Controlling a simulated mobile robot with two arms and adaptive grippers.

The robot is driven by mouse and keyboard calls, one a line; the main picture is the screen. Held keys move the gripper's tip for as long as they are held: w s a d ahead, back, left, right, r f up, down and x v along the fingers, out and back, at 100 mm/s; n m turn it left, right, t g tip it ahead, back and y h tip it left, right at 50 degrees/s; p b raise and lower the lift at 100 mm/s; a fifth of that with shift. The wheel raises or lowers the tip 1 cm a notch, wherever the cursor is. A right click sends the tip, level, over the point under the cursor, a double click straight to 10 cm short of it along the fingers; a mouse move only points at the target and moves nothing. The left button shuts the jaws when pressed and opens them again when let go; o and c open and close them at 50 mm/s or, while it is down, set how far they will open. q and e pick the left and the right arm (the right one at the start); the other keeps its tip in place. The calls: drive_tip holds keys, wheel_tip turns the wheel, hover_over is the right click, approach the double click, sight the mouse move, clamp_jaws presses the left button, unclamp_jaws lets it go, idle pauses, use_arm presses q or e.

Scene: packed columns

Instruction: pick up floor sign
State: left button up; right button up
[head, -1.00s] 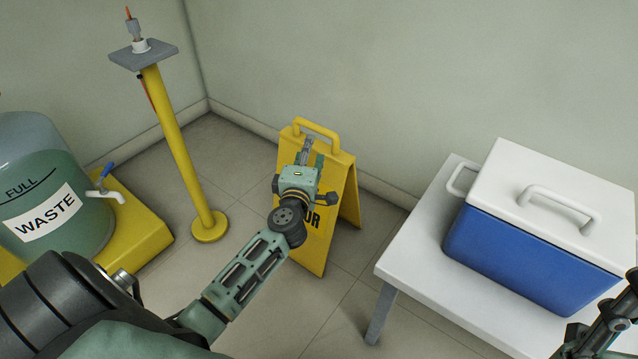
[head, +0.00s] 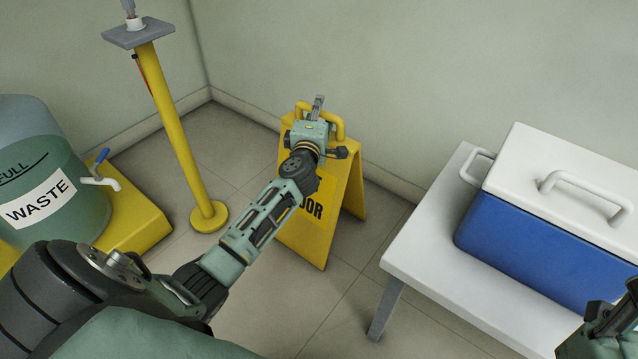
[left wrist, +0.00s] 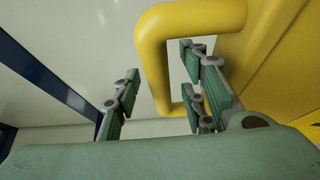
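The yellow floor sign (head: 322,232) stands open like a tent on the floor, with a loop handle (head: 338,130) on top. My left gripper (head: 318,108) is at this handle in the head view and hides part of it. In the left wrist view, the handle (left wrist: 151,50) shows between the spread fingers of my left gripper (left wrist: 157,68). One finger is outside the loop and the others are by its opening. The fingers look apart from the bar. Part of my right gripper (head: 614,318) shows at the lower right; its fingers are unclear.
A white table (head: 425,240) with a blue and white cooler (head: 530,240) stands to the right. A yellow post (head: 175,125) and a waste tank (head: 75,180) on a yellow base (head: 140,215) stand left. The wall is close behind the sign.

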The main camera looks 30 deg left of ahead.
use_arm(q)
drive_tip(key=shift+c, duration=0.3)
clamp_jaws()
idle(0.3)
drive_tip(key=shift+r, duration=0.2)
